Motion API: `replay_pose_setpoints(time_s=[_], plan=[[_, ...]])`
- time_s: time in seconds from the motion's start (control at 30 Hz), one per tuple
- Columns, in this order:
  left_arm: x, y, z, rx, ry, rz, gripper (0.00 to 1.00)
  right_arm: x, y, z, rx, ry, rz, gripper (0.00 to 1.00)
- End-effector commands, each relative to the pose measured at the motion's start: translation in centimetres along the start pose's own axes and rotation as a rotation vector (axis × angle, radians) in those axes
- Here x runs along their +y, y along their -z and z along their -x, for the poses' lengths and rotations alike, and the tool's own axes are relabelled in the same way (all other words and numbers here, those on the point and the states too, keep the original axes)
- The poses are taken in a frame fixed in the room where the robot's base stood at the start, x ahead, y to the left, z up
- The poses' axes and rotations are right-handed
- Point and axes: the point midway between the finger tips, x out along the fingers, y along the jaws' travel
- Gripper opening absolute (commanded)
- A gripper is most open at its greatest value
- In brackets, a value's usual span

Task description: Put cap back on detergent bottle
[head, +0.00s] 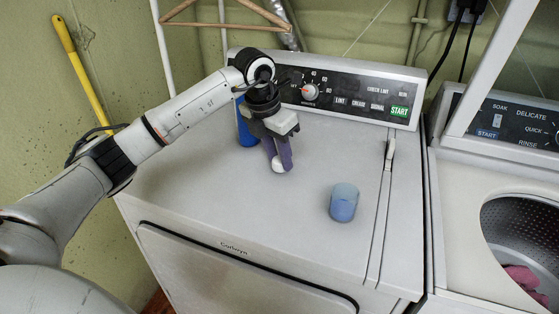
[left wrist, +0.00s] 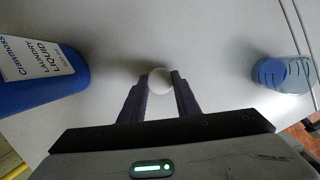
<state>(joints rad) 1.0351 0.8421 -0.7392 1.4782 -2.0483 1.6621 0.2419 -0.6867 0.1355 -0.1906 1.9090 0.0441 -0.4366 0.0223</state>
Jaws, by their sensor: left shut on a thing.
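The blue detergent bottle (head: 246,128) stands on the dryer's top, partly hidden behind my left gripper (head: 279,165) in the head view. In the left wrist view the bottle (left wrist: 45,80) is at the left, with a white label reading "laundry liquid"; its mouth is out of view. My left gripper points down and is shut on a small white rounded thing, which looks like the cap (left wrist: 159,80). The cap (head: 279,167) shows at the fingertips, close to the dryer top; I cannot tell whether it touches. My right gripper is not in view.
A translucent blue cup (head: 344,202) stands on the dryer top (head: 230,205), right of my left gripper, with clear surface between. The control panel (head: 330,88) rises behind. An open washer (head: 455,215) with pink cloth (head: 525,278) inside stands at the right.

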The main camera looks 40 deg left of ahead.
Motion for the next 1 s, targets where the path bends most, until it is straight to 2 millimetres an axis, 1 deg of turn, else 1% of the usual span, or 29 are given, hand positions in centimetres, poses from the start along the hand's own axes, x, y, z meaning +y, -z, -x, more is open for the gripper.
replay_pose_setpoints(time_s=[0.03,0.3,0.43,0.6,1.0], plan=[[0.1,-0.4,0.9,-0.006,-0.001,0.000,0.09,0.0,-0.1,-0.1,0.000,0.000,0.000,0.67],[0.0,-1.8,6.1,-0.005,0.000,0.001,0.09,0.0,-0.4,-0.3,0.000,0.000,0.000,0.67],[0.0,-2.3,7.9,-0.004,0.000,0.001,0.09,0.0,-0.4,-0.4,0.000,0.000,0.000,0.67],[0.0,-2.5,8.8,-0.001,0.000,0.001,0.09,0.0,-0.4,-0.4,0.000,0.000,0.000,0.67],[-0.2,-2.4,8.8,0.000,0.005,-0.019,0.09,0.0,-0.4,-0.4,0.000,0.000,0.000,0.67]])
